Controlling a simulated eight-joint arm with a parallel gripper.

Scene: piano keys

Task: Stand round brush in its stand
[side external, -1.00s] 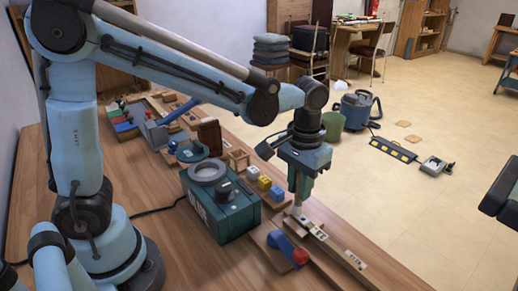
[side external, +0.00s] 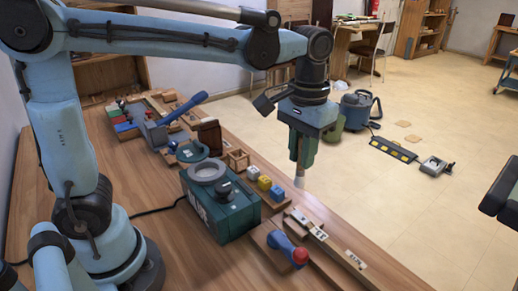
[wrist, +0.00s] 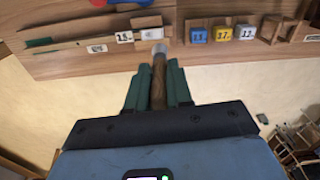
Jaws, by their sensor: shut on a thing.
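My gripper (side external: 302,165) is shut on the round brush and holds it up in the air near the table's right edge. In the side external view only the brush's pale tip (side external: 299,182) shows, pointing down below the fingers. In the wrist view the brush (wrist: 158,78) has a brown handle between my green fingers (wrist: 158,72) and a whitish-grey end beyond them. A small open wooden frame (side external: 238,160) stands on the table behind the green box. I cannot tell whether this is the brush's stand.
A green box with a grey ring (side external: 222,208) stands on the table (side external: 190,268). Small numbered blocks (side external: 264,183) sit beside it. A blue lever with a red ball (side external: 288,250) and labelled wooden strips (side external: 322,236) lie at the front right. Floor opens beyond the edge.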

